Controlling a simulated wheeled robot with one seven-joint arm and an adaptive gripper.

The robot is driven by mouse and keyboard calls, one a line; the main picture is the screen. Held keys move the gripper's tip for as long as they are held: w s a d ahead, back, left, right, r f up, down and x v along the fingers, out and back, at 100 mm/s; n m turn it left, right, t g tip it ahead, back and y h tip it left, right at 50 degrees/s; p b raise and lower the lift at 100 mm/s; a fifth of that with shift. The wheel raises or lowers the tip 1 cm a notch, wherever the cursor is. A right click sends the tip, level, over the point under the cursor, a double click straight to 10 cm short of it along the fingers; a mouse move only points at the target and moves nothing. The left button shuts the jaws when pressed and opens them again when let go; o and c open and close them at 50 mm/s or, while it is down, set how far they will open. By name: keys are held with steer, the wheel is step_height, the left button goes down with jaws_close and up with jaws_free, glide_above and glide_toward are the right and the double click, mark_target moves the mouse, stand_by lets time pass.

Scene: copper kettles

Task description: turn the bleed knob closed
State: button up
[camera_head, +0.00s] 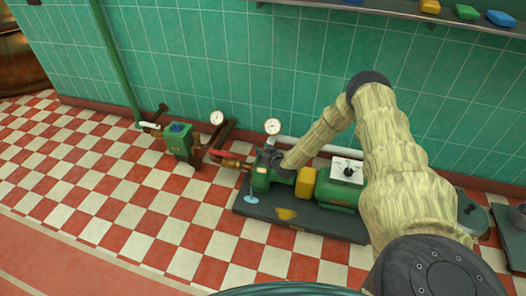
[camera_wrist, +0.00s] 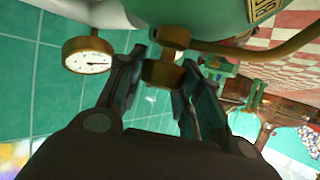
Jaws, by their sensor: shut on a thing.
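The bleed knob (camera_wrist: 162,72) is a small brass knob under the green pump body (camera_wrist: 205,18) in the wrist view. My gripper (camera_wrist: 163,62) has a dark finger on each side of it and is shut on it. In the head view, my gripper (camera_head: 268,157) is at the top of the green pump (camera_head: 262,182), at the left end of the dark base plate (camera_head: 325,226). My gripper and arm hide the knob there, so its turned position cannot be told.
A white-faced gauge (camera_head: 272,126) stands close behind my gripper. The yellow guard (camera_head: 306,183) and green motor (camera_head: 335,193) lie to the right. A green box with a blue top (camera_head: 178,140) and red-brown pipework (camera_head: 230,160) lie left. The checkered floor in front is clear.

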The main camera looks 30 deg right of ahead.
steer(key=shift+r, duration=0.1)
steer(key=m+g+h+p, duration=0.1)
steer(key=m+h+p, duration=0.1)
steer(key=m+h, duration=0.2)
steer(key=shift+a+h, duration=0.1)
steer(key=shift+h, duration=0.2)
steer(key=m+g+h, duration=0.3)
steer(key=m+h, duration=0.1)
steer(key=shift+m+g+b, duration=0.3)
steer(key=shift+m+g, duration=0.1)
steer(key=m+g+h+b, duration=0.2)
steer(key=m+g, duration=0.1)
steer(key=m+g+h+b, duration=0.1)
steer(key=m+g, duration=0.1)
steer(key=shift+f, duration=0.3)
steer(key=m+g+b, duration=0.2)
steer(key=g, duration=0.1)
steer(key=shift+m+b, duration=0.3)
steer(key=shift+b, duration=0.1)
steer(key=shift+r+m+g+b, duration=0.15)
steer(key=shift+m+g+b, duration=0.35)
steer(key=shift+g, duration=0.3)
steer(key=o, duration=1.1)
steer(key=shift+c, duration=0.2)
